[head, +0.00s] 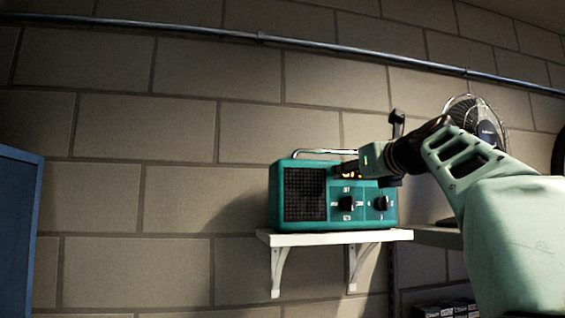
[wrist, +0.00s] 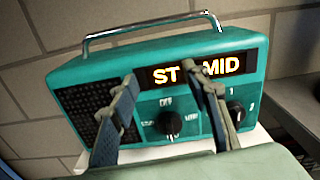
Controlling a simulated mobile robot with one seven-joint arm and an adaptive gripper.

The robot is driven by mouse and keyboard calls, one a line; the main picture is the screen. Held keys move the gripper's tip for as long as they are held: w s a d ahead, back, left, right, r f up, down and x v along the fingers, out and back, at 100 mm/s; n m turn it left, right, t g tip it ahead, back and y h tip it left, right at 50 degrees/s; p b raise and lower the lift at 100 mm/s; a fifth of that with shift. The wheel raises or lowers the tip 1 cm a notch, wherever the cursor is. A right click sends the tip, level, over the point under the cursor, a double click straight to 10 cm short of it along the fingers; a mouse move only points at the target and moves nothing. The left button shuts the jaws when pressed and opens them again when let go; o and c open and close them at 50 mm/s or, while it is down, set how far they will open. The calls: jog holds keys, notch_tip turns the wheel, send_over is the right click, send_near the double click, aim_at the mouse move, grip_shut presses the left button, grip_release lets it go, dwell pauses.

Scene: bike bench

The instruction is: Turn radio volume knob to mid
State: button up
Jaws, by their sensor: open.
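A teal radio (head: 290,222) stands on a white wall shelf; it fills the middle of the wrist view (wrist: 80,85). Its front has two dark knobs, a left knob (head: 347,203) and a right knob (head: 381,203). In the wrist view the left knob (wrist: 168,122) sits between the fingers, below an "OFF" mark; the right knob (wrist: 238,115) is partly behind the right finger. The lit display (wrist: 222,67) shows "ST" and "MID", with a finger covering part between. My gripper (wrist: 160,76) is open and empty, its fingers in front of the radio face. Contact cannot be told.
The white shelf (head: 335,237) is small, on brackets against a block wall. A metal handle (wrist: 150,25) arches above the radio. A fan (head: 487,125) stands to the right, behind my arm. A blue cabinet (head: 18,235) is at the far left. Wall left of the radio is clear.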

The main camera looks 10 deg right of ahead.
jog(key=shift+r, duration=1.25)
